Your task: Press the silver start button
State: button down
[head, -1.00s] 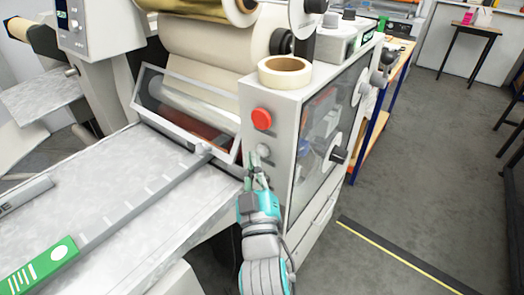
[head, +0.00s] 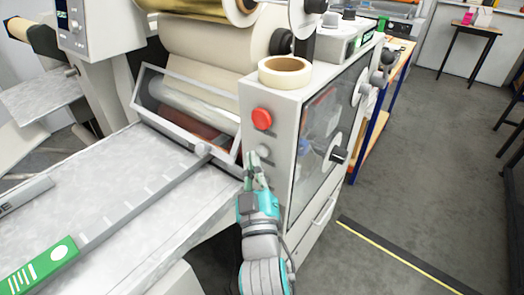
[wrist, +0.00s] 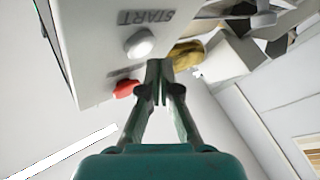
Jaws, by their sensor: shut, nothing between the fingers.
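The silver start button (wrist: 139,43) is a round, pale dome on the light panel, next to the upside-down START lettering in the wrist view. In the head view the silver button (head: 262,151) sits below the red button (head: 262,118) on the machine's front. My gripper (head: 253,157) is shut and empty, just left of and slightly below the silver button in the head view. In the wrist view the gripper tips (wrist: 159,64) are right of and below the silver button, apart from it in the picture. The exact gap to the panel cannot be told.
The red button (wrist: 126,88) is close to my fingers in the wrist view. A tape roll (head: 285,72) lies on the machine's cabinet. The flat feed table (head: 130,200) with a metal bar is left of my arm. Open floor (head: 420,190) lies to the right.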

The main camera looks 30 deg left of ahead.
jog(key=shift+w, duration=0.2)
jog(key=shift+w, duration=0.2)
